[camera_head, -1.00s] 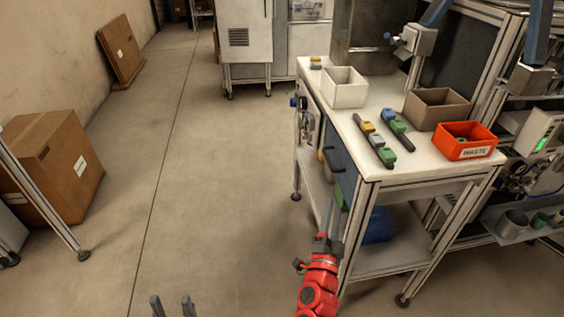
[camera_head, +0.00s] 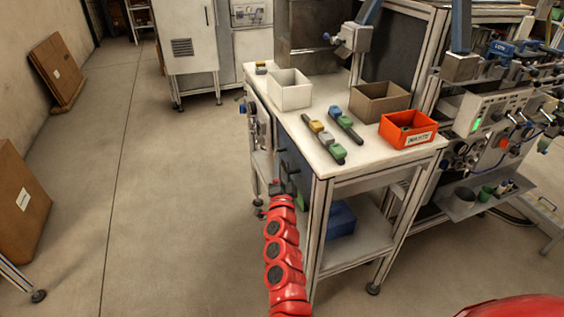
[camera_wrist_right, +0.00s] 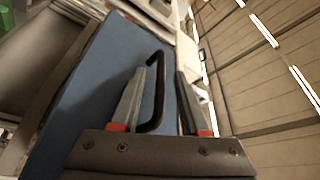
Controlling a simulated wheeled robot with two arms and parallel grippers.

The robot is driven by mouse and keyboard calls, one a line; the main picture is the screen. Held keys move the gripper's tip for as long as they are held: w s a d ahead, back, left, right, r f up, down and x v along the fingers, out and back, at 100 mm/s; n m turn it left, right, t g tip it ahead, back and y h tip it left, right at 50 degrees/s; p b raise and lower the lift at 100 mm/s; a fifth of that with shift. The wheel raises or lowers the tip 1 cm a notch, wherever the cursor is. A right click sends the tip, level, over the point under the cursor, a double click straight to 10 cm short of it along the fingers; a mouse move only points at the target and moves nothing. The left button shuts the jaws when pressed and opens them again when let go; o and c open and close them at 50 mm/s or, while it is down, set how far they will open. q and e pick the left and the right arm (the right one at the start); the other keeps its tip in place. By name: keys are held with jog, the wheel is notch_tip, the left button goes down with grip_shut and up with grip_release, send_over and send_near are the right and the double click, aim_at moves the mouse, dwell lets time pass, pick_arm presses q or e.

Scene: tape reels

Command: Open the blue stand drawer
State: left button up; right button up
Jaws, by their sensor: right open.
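The blue drawer front (camera_head: 294,163) is on the end face of the white workbench, partly hidden behind my right arm in the head view. In the right wrist view the blue front (camera_wrist_right: 92,85) fills the left and middle, with a black curved handle (camera_wrist_right: 160,92) on it. My right gripper (camera_head: 281,186) is at the drawer front. In the wrist view its fingers (camera_wrist_right: 161,76) are open, with the handle bar showing between them; I cannot tell whether they touch it. The drawer looks shut. My left gripper is out of view.
The bench top (camera_head: 290,121) holds a white bin (camera_head: 290,95), a brown bin (camera_head: 379,104), an orange bin (camera_head: 406,132) and small coloured parts. A blue bin (camera_head: 341,220) sits on the lower shelf. Floor left of the bench is clear.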

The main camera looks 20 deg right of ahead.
jog(key=shift+w+d+r, duration=0.2)
jog(key=shift+w+d, duration=0.05)
jog(key=shift+w, duration=0.4)
jog(key=shift+c, duration=0.3)
grip_shut()
dwell(0.8)
